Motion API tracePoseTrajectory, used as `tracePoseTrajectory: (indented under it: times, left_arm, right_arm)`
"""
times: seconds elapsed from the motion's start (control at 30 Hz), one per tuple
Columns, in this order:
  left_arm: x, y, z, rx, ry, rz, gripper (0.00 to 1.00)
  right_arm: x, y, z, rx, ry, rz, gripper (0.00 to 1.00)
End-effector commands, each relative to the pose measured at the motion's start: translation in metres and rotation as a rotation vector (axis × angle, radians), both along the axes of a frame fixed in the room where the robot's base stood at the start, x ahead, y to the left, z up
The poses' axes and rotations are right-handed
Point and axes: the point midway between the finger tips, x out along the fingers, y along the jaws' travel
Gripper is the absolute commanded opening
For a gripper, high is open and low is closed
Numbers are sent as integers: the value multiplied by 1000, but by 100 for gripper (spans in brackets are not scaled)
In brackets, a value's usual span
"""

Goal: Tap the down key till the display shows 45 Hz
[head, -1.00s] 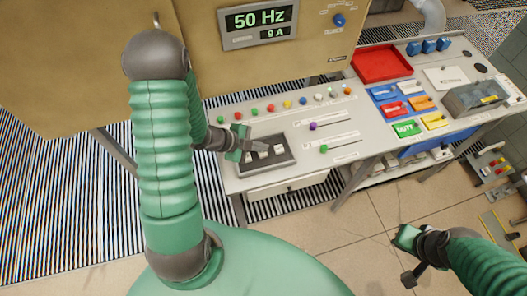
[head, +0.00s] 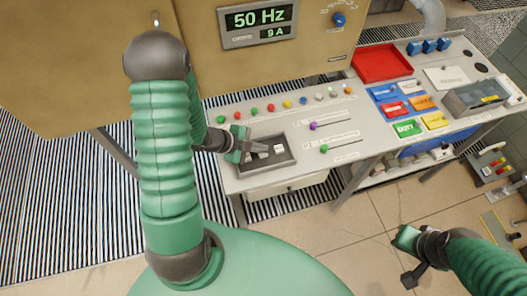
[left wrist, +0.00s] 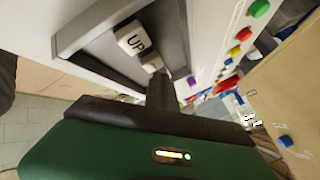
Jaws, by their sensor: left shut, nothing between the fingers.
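The display (head: 259,20) on the tan cabinet reads 50 Hz, with 9 A below. A dark framed key box (head: 265,165) sits on the grey bench. My left gripper (head: 262,149) is shut and empty, its tips low over the box. One white key (head: 279,149) shows just right of the tips. In the left wrist view, the white key marked UP (left wrist: 130,38) is clear of the fingers. A second pale key (left wrist: 152,63) is close to the fingertips and partly hidden; I cannot read its label or tell whether they touch. My right gripper (head: 409,258) hangs over the floor, away from the bench.
A row of coloured buttons (head: 270,107) runs behind the key box. Purple and green slider knobs (head: 324,149) are to its right. A red tray (head: 381,64) and coloured labelled blocks (head: 407,128) stand farther right. The cabinet rises behind the bench.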

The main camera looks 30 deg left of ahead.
Motion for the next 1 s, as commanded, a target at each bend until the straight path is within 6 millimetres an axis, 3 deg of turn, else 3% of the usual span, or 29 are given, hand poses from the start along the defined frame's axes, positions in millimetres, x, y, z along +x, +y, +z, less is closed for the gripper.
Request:
tracePoseTrajectory:
  times: [1.0]
  left_arm:
    - [0,0,-9,0,1,-1,0]
  right_arm:
    - [0,0,-7,0,0,0,0]
